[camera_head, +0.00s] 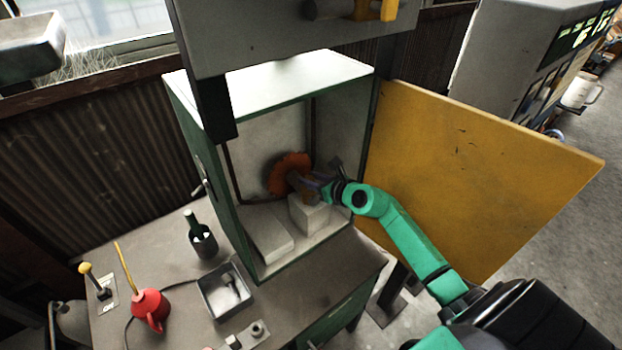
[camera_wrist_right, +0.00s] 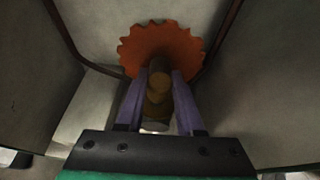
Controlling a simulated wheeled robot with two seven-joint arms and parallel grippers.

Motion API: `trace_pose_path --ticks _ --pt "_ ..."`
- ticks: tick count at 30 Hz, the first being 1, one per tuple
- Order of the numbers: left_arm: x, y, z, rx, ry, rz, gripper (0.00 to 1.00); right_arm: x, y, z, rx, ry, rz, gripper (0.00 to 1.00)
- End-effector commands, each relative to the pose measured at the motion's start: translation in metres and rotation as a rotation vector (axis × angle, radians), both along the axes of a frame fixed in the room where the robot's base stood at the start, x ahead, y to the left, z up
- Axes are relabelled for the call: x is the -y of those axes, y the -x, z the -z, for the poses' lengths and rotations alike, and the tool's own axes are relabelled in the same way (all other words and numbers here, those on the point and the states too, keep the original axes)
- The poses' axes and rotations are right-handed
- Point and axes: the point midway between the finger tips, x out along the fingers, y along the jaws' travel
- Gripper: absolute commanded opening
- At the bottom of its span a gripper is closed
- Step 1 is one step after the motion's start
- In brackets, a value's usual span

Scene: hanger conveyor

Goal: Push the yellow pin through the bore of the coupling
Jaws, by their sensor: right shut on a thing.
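My right gripper (camera_head: 318,187) reaches into the open cabinet from the right. In the right wrist view its two fingers (camera_wrist_right: 158,95) are shut around a brownish-yellow, stepped round piece (camera_wrist_right: 157,108). I cannot tell whether this is the yellow pin, the coupling or both together. A brown cylinder (camera_wrist_right: 159,78) lies just beyond it, in front of an orange toothed wheel (camera_wrist_right: 160,42). The toothed wheel (camera_head: 289,174) stands at the cabinet's back. The bore is not visible. My left gripper is out of view.
The cabinet (camera_head: 245,215) walls close in around the arm; its yellow door (camera_head: 470,165) stands open. A pale block (camera_head: 309,216) sits below the gripper. The bench holds a grey tray (camera_head: 209,303), a red oil can (camera_head: 150,306), a dark bottle (camera_head: 203,242) and a yellow-knobbed part (camera_head: 86,268).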

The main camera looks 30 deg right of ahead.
Motion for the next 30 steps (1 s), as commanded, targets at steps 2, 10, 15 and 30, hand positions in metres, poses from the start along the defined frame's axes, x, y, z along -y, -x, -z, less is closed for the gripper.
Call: trace_pose_path --ticks 2,10,15,30 --pt "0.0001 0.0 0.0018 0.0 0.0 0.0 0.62 0.0001 0.0 0.0018 0.0 0.0 0.0 0.0" --pt "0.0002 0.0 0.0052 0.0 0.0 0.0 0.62 0.0 0.0 0.0059 0.0 0.0 0.0 0.0" --pt "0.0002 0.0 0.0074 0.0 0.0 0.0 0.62 0.0 0.0 0.0085 0.0 0.0 0.0 0.0" --pt "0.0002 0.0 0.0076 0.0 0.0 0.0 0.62 0.0001 0.0 0.0088 0.0 0.0 0.0 0.51"
